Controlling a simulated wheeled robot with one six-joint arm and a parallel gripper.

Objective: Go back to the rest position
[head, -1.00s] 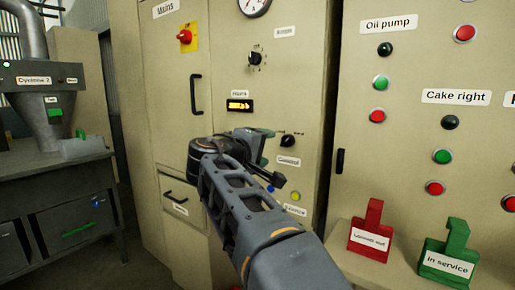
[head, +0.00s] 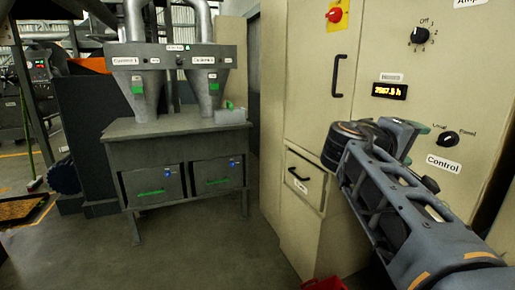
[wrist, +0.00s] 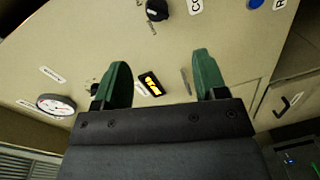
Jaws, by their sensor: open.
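My gripper (wrist: 160,85) shows in the wrist view with its two green fingers apart and nothing between them. In that view the beige cabinet's orange display (wrist: 151,84) shows beyond the gap between the fingers. In the head view my gripper (head: 418,135) is at the right, partly hidden behind my own wrist, in front of the cabinet (head: 310,110). The Control knob (head: 447,139) is just to the right of it. Whether the fingers touch the cabinet cannot be told, but no contact shows.
A grey bench (head: 185,140) with two cyclone funnels and two drawers stands at the left. The cabinet has black handles (head: 336,76) and a red switch (head: 334,14). A red object (head: 324,284) shows at the bottom edge. The floor (head: 200,260) before the bench is clear.

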